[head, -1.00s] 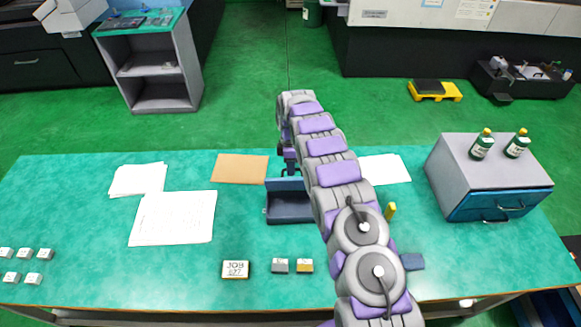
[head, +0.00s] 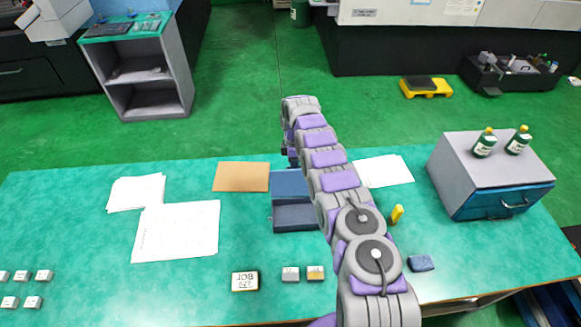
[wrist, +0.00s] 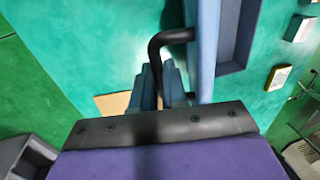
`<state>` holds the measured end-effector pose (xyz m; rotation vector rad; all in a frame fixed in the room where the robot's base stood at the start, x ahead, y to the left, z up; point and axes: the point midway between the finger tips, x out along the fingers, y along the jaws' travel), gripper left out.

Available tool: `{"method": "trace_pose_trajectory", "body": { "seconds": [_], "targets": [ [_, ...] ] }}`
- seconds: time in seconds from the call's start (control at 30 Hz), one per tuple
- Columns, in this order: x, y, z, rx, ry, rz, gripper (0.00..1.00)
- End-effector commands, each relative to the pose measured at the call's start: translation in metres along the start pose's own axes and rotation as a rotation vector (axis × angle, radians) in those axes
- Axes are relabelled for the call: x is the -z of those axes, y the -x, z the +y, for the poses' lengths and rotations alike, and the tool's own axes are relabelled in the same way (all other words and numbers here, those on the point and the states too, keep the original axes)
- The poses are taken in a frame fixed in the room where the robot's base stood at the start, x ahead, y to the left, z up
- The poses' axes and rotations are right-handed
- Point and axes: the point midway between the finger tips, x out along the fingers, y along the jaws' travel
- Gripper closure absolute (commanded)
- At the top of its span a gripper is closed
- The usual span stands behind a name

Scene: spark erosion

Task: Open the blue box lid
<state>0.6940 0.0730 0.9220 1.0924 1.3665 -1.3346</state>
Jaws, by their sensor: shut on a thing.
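The blue box (head: 295,219) stands on the green bench, left of my arm in the head view. Its lid (head: 290,184) is raised and stands up at the back, so the dark inside shows. In the wrist view the lid (wrist: 207,60) runs as a blue panel beside the open box (wrist: 232,70). A black bent handle (wrist: 156,52) sticks out from the lid. My gripper (wrist: 160,88) is shut on this handle. In the head view my arm hides part of the box's right side, and the gripper's fingertips are hard to make out.
A brown sheet (head: 241,177) and white papers (head: 177,229) lie left of the box. Small blocks (head: 290,274) and a JOB block (head: 244,281) lie in front. A yellow item (head: 397,214) and a grey cabinet with a blue drawer (head: 490,180) are to the right.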

Motion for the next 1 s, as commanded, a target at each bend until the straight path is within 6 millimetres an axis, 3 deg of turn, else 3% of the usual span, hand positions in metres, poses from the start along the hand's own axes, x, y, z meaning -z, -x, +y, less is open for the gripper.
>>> {"method": "trace_pose_trajectory", "body": {
  "seconds": [0.57,0.6,0.8,0.87,1.0],
  "targets": [
    [-0.0073,-0.0031,0.0118,-0.024,-0.005,-0.002,1.00],
    [-0.0075,-0.0034,0.0119,-0.024,-0.005,-0.002,0.86],
    [-0.0074,-0.0042,0.0085,-0.015,-0.005,-0.003,0.67],
    [-0.0074,-0.0052,0.0071,-0.012,-0.005,-0.003,0.62],
    [-0.0070,-0.0043,0.0057,-0.012,-0.005,-0.003,0.62]
  ]
}}
